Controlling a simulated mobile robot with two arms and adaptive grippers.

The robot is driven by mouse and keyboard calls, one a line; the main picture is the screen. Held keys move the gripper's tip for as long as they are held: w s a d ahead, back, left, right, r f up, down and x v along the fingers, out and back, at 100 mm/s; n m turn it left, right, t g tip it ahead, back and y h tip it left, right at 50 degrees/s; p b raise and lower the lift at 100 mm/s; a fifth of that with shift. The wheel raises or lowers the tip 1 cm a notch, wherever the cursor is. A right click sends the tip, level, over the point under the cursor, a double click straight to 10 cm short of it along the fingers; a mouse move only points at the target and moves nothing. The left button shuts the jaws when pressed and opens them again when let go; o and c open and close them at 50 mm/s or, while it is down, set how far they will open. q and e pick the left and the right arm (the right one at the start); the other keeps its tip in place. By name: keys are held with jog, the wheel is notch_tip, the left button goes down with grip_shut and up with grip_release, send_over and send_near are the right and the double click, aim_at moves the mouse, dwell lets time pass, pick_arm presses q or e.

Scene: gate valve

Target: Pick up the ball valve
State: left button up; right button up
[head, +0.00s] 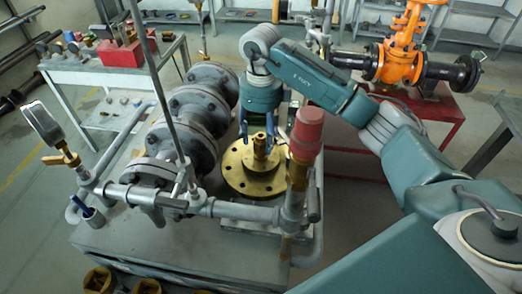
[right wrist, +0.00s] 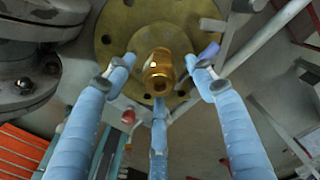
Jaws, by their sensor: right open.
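The ball valve appears to be the small golden brass body (head: 259,146) standing upright at the middle of a round brass flange (head: 240,183). In the right wrist view the brass body (right wrist: 158,78) is seen nearly end-on in front of the drilled flange (right wrist: 122,25). My right gripper (head: 257,138) points down from above, with blue fingers spread around the brass body. In the right wrist view its three fingers (right wrist: 163,76) are open, with visible gaps to the brass. Whether any finger touches it lower down cannot be told. My left gripper is not in view.
A red-capped upright pipe (head: 307,130) stands close right of the flange. Large grey flanged pipes (head: 190,115) run along its left, and a thin grey pipe (head: 240,211) crosses in front. An orange gate valve (head: 400,55) stands on a red table behind.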

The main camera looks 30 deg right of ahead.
grip_shut()
jog(key=shift+r, duration=0.15)
jog(key=shift+w+r, duration=0.1)
jog(key=shift+r, duration=0.4)
notch_tip(320, 180, up, 23)
jog(key=p, duration=0.5)
jog(key=shift+r, duration=0.15)
dwell(0.7)
